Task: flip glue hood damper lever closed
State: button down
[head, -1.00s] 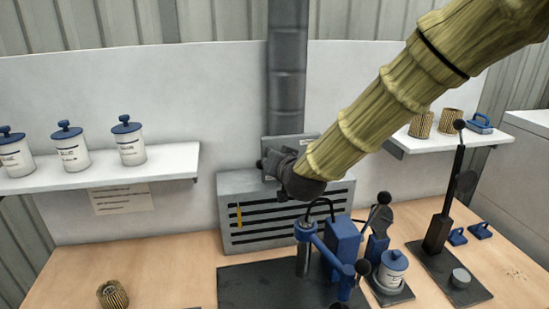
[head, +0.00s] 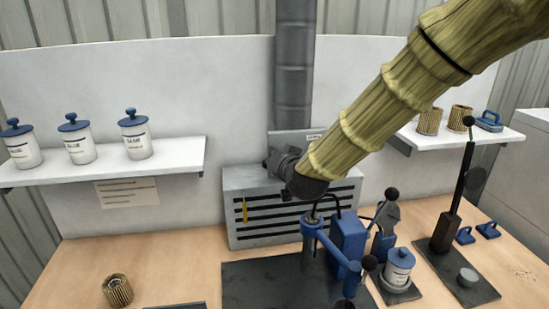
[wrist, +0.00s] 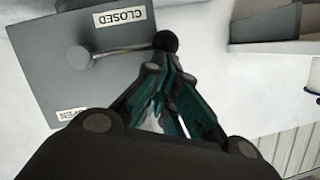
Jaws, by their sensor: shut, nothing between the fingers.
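The grey damper plate (wrist: 45,70) fills the upper left of the wrist view, with a CLOSED label (wrist: 120,15) and an OPEN label (wrist: 72,114). In the head view my gripper (head: 275,166) is in front of the plate (head: 290,138) at the foot of the duct, and the lever is hidden.
The grey duct (head: 294,75) rises above the slotted hood (head: 240,228). A blue press (head: 347,240) and a lidded jar (head: 399,266) stand below my gripper. Shelves (head: 105,171) flank the hood, the left one with several glue jars. A pleated filter (head: 117,291) stands at front left.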

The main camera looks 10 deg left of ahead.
jog(key=shift+r, duration=0.15)
jog(key=w+r+b+v, duration=0.1)
jog(key=r+b+v, duration=0.1)
jog(key=v, duration=1.1)
jog(key=shift+d, duration=0.4)
jog(key=shift+w, duration=0.1)
